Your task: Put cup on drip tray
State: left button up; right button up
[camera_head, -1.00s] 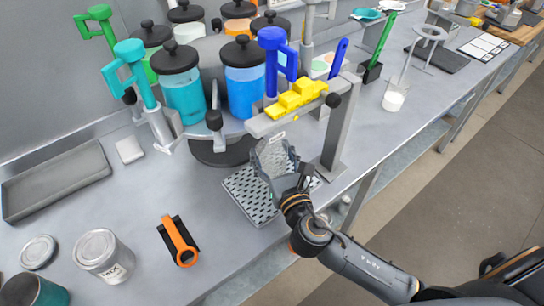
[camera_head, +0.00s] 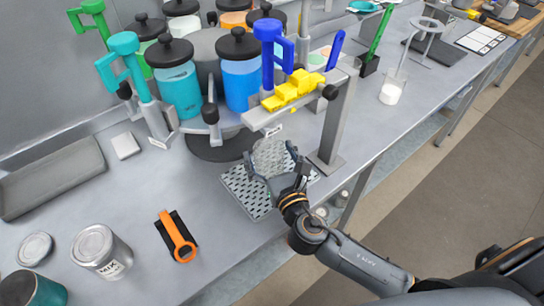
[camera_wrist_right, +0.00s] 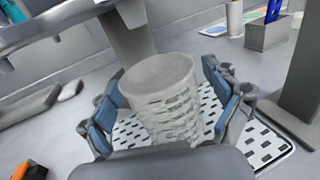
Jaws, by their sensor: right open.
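The cup (camera_head: 270,157) is grey, ribbed and slightly see-through. It appears to stand upright on the perforated drip tray (camera_head: 237,187), below the arm of the dispensing stand. My right gripper (camera_head: 270,166) is open, with its fingers spread on either side of the cup. In the right wrist view the cup (camera_wrist_right: 160,85) sits between the blue finger pads, with visible gaps at both sides. The holed tray (camera_wrist_right: 262,146) shows beneath it there; the cup's lower edge is partly hidden by my gripper. My left gripper is not in view.
The stand's post (camera_head: 335,120) rises close to the right of the cup. Lidded jars (camera_head: 177,78) stand behind. An orange-handled tool (camera_head: 176,237) and a MIX can (camera_head: 101,251) are at the front left. The counter between them and the tray is clear.

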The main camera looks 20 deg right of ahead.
jog(key=shift+s, duration=0.25)
jog(key=s+b, duration=0.3)
jog(key=s, duration=0.8)
jog(key=shift+s+d, duration=0.2)
jog(key=shift+s, duration=0.05)
jog(key=shift+r, duration=0.1)
